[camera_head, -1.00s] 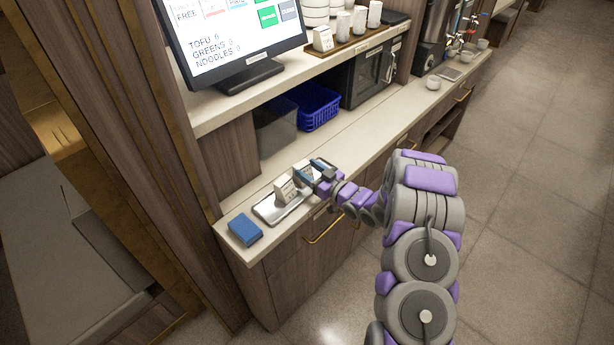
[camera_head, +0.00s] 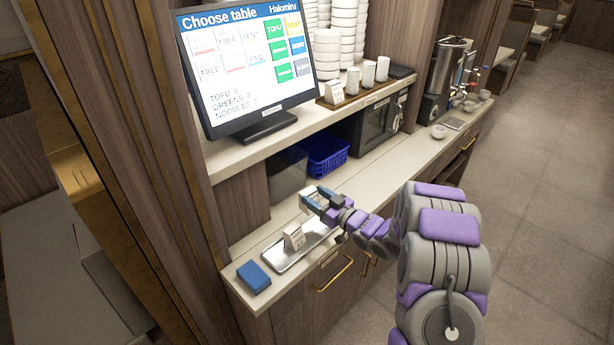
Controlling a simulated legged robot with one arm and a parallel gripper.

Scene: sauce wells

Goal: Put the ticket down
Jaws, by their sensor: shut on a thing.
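A second white ticket (camera_head: 294,238) with dark print stands on the tray, to the left of and nearer than my gripper.
A blue block (camera_head: 253,276) lies on the counter (camera_head: 352,191) left of the tray. A screen (camera_head: 245,65) reading "Choose table" stands on the shelf above. A blue basket (camera_head: 326,158) sits under the shelf.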

